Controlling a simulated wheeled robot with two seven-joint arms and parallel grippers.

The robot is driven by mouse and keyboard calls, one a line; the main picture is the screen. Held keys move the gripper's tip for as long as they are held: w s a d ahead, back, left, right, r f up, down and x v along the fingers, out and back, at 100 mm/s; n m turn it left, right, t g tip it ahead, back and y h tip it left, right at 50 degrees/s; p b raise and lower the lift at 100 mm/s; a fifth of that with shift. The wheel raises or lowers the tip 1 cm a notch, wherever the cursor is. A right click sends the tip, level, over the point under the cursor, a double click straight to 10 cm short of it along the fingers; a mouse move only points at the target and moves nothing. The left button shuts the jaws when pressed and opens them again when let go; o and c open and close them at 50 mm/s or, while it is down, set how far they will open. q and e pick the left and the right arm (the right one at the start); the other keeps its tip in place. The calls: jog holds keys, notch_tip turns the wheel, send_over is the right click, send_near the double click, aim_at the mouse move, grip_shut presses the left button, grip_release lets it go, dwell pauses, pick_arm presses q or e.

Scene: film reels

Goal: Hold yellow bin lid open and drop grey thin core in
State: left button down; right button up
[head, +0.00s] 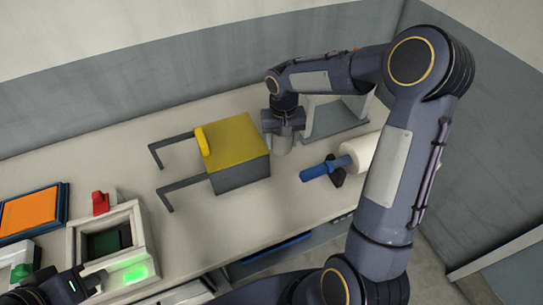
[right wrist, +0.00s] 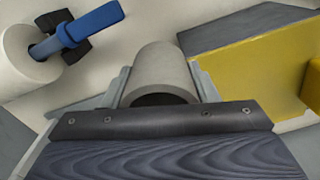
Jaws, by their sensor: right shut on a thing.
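The bin is a grey box (head: 240,176) with a yellow lid (head: 232,137), which lies shut on top and has a raised yellow tab at its left edge. The lid also shows at the right of the right wrist view (right wrist: 260,75). My right gripper (head: 283,134) is shut on the grey thin core (right wrist: 164,70), a hollow tube held between its two fingers. It is just right of the bin, at its far right corner. My left gripper (head: 92,284) is at the lower left, by the lit box and far from the bin; its fingers are too small to read.
Two dark bars (head: 172,144) stick out left of the bin. A white roll (head: 361,153) with a blue handle (head: 322,169) lies right of it. A grey holder (head: 335,118) stands behind. A box with a green light (head: 128,270) and an orange tray (head: 30,213) are at left.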

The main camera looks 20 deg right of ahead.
pick_arm(q)
jog(key=shift+w, duration=0.1)
pick_arm(e)
jog(key=w+d+r+m, duration=0.2)
jog(key=w+d+r, duration=0.3)
jog(key=w+r, duration=0.5)
jog(key=shift+w+d+r+m, duration=0.25)
jog(key=shift+w+d+m, duration=0.1)
jog(key=shift+w, duration=0.2)
pick_arm(q)
jog(key=c, duration=2.2)
grip_release()
